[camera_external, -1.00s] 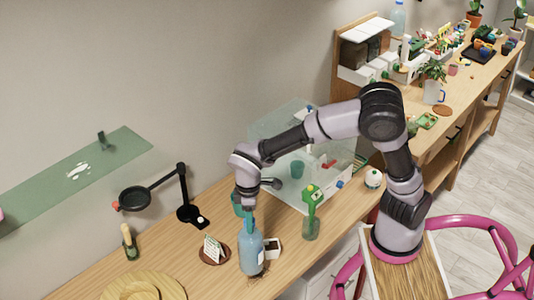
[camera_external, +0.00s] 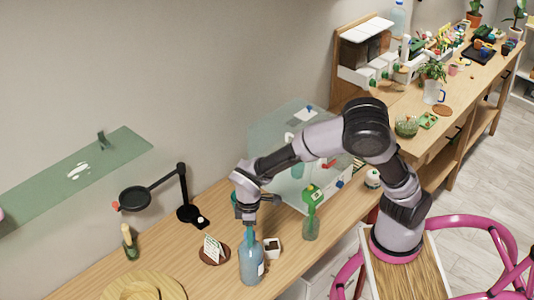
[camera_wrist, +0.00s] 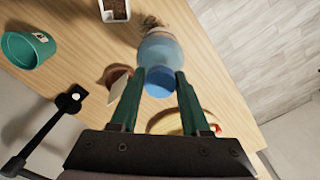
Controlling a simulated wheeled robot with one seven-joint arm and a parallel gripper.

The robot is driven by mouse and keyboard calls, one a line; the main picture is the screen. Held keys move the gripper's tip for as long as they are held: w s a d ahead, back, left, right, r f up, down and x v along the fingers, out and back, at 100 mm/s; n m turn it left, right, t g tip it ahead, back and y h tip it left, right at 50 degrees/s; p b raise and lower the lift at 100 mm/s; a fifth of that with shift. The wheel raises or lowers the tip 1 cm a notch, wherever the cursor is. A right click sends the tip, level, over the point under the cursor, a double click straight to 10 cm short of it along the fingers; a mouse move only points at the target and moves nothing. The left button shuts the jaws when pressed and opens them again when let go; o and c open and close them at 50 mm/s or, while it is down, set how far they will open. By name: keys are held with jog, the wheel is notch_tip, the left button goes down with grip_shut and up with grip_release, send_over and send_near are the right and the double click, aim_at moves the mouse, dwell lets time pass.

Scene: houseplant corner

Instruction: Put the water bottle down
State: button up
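The water bottle (camera_external: 251,262) is blue and see-through, near the front edge of the long wooden table (camera_external: 205,285). It looks upright in the external view, its bottom at or very close to the tabletop; I cannot tell if it bears fully on it. My gripper (camera_external: 249,231) points down from above with its teal fingers at the bottle's top. In the wrist view, the fingers of my gripper (camera_wrist: 160,76) stand on both sides of the bottle's blue cap (camera_wrist: 159,84) and look closed on it. The bottle's base is partly hidden there.
A small white pot (camera_external: 272,248) stands close right of the bottle. A card on a brown saucer (camera_external: 224,257) stands to its left. A green spray bottle (camera_external: 311,222), a clear box (camera_external: 290,125) and a black lamp (camera_external: 187,205) are nearby. Round wooden boards (camera_external: 155,282) lie front left.

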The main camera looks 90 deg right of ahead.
jog(key=o, duration=0.3)
jog(key=shift+r, duration=0.15)
notch_tip(320, 180, up, 11)
jog(key=s+a+r+m+t, duration=0.1)
jog(key=s+r+t, duration=0.1)
jog(key=s+r, duration=0.2)
jog(key=s+a+r+m+t+y, duration=0.1)
jog(key=s+r, duration=0.3)
jog(key=s, duration=0.6)
jog(key=s+a+r+m+t+y, duration=0.1)
jog(key=s+r+t, duration=0.3)
jog(key=s, duration=0.4)
jog(key=shift+a+r+m, duration=0.4)
jog(key=shift+r+m, duration=0.15)
jog(key=shift+m, duration=0.05)
